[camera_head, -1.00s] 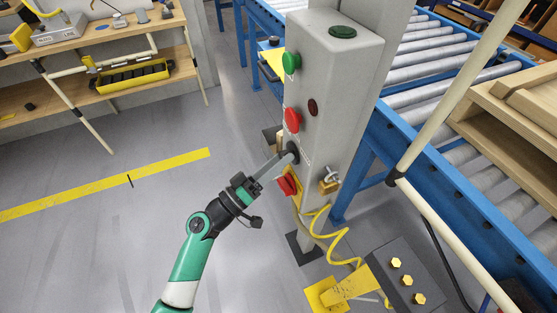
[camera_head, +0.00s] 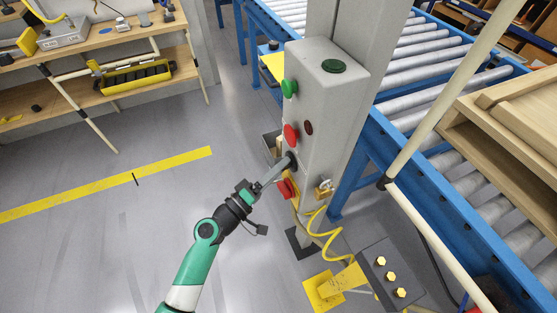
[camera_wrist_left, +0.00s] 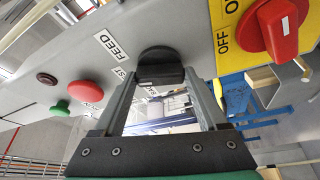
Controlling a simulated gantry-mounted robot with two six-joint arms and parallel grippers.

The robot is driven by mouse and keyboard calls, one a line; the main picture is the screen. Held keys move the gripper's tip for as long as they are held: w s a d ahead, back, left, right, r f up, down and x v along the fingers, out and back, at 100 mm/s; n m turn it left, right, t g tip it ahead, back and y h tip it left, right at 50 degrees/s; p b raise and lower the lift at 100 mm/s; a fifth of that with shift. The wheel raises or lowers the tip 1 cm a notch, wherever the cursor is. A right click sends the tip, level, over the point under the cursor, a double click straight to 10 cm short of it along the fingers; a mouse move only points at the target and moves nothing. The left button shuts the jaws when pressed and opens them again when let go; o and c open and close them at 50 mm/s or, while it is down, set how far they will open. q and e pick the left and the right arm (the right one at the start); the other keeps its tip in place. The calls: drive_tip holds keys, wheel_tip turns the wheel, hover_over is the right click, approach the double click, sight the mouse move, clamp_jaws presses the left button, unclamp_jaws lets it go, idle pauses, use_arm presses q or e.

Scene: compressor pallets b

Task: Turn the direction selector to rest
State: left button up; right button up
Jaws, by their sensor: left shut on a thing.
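The direction selector (camera_wrist_left: 161,67) is a round black knob with a raised bar, on the grey control box (camera_head: 318,110). A label reading FEED and a second, partly hidden label are beside it in the left wrist view. My left gripper (camera_head: 287,163) is at the box's front face, its two fingers on either side of the knob and shut on it. In the head view the fingers mostly cover the selector (camera_head: 292,160). The knob's exact pointing direction is hard to read. My right gripper is not in view.
A green button (camera_head: 289,88) and a red button (camera_head: 291,134) are above the selector. A red rotary switch (camera_wrist_left: 276,28) on a yellow OFF plate is close by. A coiled yellow cable (camera_head: 322,228) hangs below. The roller conveyor (camera_head: 440,110) stands behind; floor at left is clear.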

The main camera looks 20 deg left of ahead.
use_arm(q)
drive_tip(key=shift+r+n+g+y+p, duration=0.2)
drive_tip(key=shift+n+g+y+p, duration=0.3)
drive_tip(key=shift+n+p, duration=1.6)
drive_tip(key=shift+m, duration=0.3)
drive_tip(key=o, duration=1.3)
drive_tip(key=p+v, duration=0.2)
drive_tip(key=v, duration=0.9)
drive_tip(key=shift+s, duration=0.3)
drive_tip(key=shift+a, duration=0.15)
